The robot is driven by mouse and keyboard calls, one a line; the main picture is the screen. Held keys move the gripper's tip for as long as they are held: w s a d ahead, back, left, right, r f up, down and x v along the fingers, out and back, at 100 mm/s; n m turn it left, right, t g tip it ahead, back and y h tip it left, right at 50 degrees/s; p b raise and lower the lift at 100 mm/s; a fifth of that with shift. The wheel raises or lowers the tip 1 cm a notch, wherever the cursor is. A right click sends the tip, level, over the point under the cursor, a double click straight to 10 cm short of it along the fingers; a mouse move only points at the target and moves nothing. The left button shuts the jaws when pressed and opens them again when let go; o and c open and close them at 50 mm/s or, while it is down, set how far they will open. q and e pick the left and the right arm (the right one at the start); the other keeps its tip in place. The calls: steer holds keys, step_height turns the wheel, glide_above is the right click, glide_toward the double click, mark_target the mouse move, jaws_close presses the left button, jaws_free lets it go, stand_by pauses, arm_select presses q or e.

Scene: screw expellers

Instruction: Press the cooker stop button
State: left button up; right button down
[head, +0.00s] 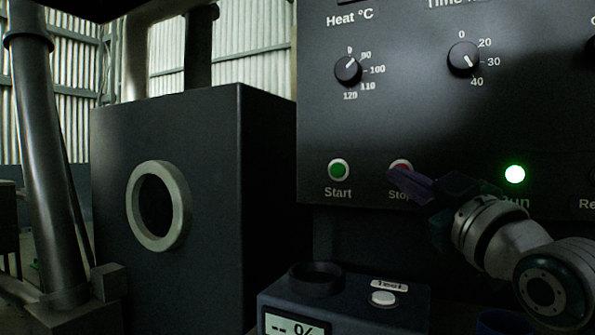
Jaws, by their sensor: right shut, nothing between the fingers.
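The red stop button (400,165) sits low on the dark cooker panel (420,115), above a partly covered "Stop" label. My right gripper (393,175) reaches in from the lower right. It is shut and empty, and its purple fingertips overlap the lower part of the stop button in the picture. I cannot tell whether they touch it. The green start button (339,170) is to the left of the stop button, uncovered. The run lamp (514,174) to the right glows bright green. My left gripper is not in view.
A heat knob (348,70) and a time knob (463,59) are higher on the panel. Below stands a tester box (350,301) with a display and white test button (383,298). A dark cabinet (215,240) with a round port (158,206) stands at left.

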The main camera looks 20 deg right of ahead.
steer(key=shift+w+d, duration=0.15)
steer(key=shift+d, duration=0.05)
steer(key=shift+w+d, duration=0.25)
steer(key=shift+d, duration=0.05)
stand_by(0.8)
steer(key=shift+s+a+r+p, duration=0.1)
steer(key=shift+s+a+p, duration=0.1)
steer(key=shift+a+p, duration=0.1)
steer(key=shift+s+a, duration=0.35)
steer(key=shift+p, duration=0.3)
steer(key=shift+s+a+p, duration=1.3)
steer(key=shift+s+a, duration=0.3)
steer(key=shift+a, duration=0.3)
